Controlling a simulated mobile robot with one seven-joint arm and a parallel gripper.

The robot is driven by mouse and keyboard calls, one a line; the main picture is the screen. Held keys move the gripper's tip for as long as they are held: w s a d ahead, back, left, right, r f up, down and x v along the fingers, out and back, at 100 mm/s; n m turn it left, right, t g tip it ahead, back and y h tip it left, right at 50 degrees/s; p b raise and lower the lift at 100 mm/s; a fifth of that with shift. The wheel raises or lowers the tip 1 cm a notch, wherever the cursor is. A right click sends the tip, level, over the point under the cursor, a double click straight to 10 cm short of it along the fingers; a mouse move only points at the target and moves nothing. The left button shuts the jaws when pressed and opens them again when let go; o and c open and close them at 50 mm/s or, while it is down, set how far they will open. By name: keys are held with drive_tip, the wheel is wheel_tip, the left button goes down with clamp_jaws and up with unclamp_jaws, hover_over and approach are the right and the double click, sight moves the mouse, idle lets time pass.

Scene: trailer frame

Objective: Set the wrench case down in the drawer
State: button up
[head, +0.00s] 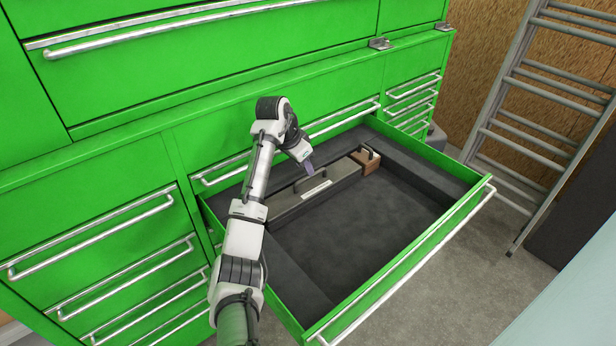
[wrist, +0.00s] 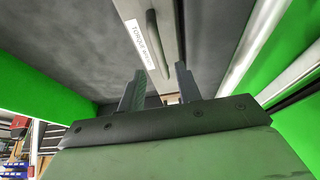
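The wrench case (head: 289,204) is a long grey case with a dark handle and a white label. It lies flat in the open green drawer (head: 406,258), along the back side. In the wrist view the case (wrist: 167,14) shows its "TORQUE" label and its handle (wrist: 153,27). My gripper (head: 308,167) is above the case near its handle. In the wrist view my gripper (wrist: 161,78) has its two fingers apart with nothing clamped between them. The handle's near end lies close to the right finger; I cannot tell whether they touch.
A brown block with a metal handle (head: 369,166) sits at the case's right end in the drawer. The dark drawer floor (head: 345,235) in front of the case is clear. Green cabinets (head: 95,190) stand behind and left. A ladder (head: 540,110) leans at the right.

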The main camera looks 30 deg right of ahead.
drive_tip(key=b+v, duration=0.1)
drive_tip(key=v, duration=0.4)
drive_tip(key=shift+r, duration=0.25)
